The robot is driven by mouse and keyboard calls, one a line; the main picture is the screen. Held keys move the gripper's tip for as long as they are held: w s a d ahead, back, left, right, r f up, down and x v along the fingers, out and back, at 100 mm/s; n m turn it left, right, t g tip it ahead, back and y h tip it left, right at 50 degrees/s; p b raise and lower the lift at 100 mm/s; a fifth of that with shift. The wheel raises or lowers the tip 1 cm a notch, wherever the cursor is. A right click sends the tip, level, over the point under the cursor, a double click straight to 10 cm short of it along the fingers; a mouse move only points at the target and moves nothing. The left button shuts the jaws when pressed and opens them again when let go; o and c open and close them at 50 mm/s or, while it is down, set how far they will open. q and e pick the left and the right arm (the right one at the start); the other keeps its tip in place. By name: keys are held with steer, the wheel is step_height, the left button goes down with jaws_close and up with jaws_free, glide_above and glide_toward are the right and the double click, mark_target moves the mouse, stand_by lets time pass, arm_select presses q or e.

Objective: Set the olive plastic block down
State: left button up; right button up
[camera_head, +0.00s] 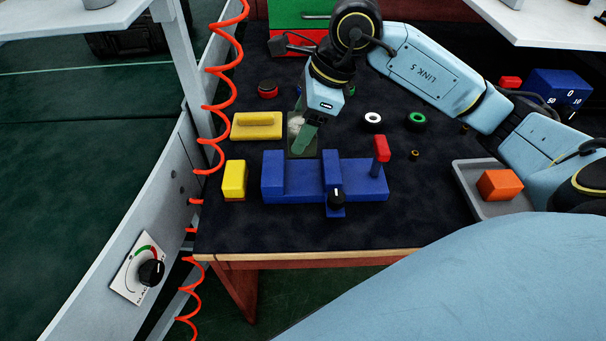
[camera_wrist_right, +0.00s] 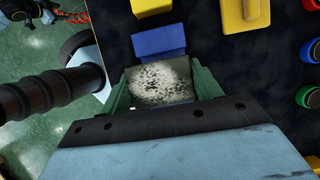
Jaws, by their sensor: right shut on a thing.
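The olive plastic block (camera_head: 302,150) is dark olive with a pale, speckled face. In the head view it is partly hidden behind my right gripper (camera_head: 306,136), just behind the blue fixture (camera_head: 325,193). My right gripper's green fingers are shut on it. In the right wrist view the block's speckled face (camera_wrist_right: 160,82) fills the gap between the fingertips (camera_wrist_right: 160,88), with part of the blue fixture (camera_wrist_right: 158,42) just beyond. I cannot tell whether the block touches the table or hangs just above it. My left gripper is not in view.
A yellow handled block (camera_head: 257,130) and a yellow box (camera_head: 234,180) lie left. White (camera_head: 373,121) and green (camera_head: 417,121) rings lie right. A red-topped lever (camera_head: 381,150) rises from the fixture. A grey tray (camera_head: 463,176) holds an orange cube (camera_head: 499,185). The front of the dark tabletop is clear.

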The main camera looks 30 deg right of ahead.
step_height(320, 180, down, 5)
steer(key=shift+r+b, duration=0.15)
steer(key=shift+b, duration=0.35)
step_height(320, 180, down, 4)
steer(key=shift+f+b, duration=0.1)
steer(key=shift+b, duration=0.45)
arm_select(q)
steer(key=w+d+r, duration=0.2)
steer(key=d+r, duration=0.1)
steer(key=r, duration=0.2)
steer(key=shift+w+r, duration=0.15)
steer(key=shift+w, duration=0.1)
arm_select(e)
steer(key=shift+f, duration=0.15)
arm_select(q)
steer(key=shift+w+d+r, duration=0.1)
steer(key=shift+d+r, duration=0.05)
arm_select(e)
steer(key=shift+f, duration=0.15)
steer(key=o, duration=1.1)
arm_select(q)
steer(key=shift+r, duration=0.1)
arm_select(e)
steer(key=shift+o, duration=0.2)
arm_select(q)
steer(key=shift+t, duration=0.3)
